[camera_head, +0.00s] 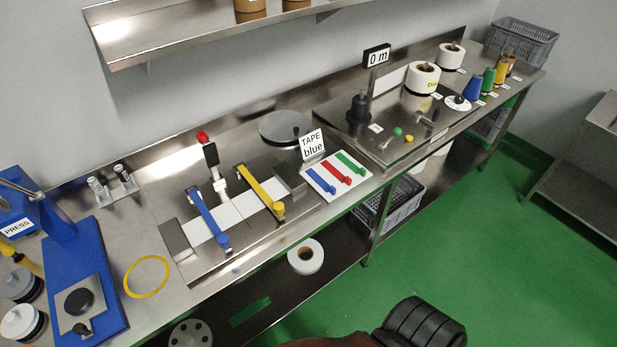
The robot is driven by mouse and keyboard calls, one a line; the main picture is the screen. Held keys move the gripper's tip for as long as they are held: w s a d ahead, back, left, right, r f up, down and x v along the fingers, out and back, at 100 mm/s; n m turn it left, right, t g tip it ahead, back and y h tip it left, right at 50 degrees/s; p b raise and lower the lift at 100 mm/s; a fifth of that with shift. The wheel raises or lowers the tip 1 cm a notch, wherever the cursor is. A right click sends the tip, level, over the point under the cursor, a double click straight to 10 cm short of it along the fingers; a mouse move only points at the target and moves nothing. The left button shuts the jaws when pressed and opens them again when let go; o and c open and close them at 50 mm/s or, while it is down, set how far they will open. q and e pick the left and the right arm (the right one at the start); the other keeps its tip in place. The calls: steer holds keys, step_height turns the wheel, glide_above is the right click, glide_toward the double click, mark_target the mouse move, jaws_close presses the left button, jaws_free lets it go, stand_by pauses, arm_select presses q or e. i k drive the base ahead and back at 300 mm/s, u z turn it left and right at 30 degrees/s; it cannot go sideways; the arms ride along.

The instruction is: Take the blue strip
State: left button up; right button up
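The blue strip (318,180) lies on a white board (347,193) near the front edge of the steel bench. It is the leftmost of three strips, with a red strip (334,171) and a green strip (350,162) to its right. Each strip has a round knob-like end toward the front. A sign reading "TAPE blue" (312,145) stands just behind the board. Neither of my grippers can be made out in the head view, and nothing touches the blue strip.
Left of the board is a fixture with blue (207,219) and yellow (261,191) arms. Spools (422,78) are at the back right. A shelf (190,30) overhangs the bench. Green floor lies in front.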

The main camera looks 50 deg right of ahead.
mark_target(311, 174)
steer(key=z, duration=0.5)
steer(key=i, duration=0.8)
steer(key=z, duration=0.8)
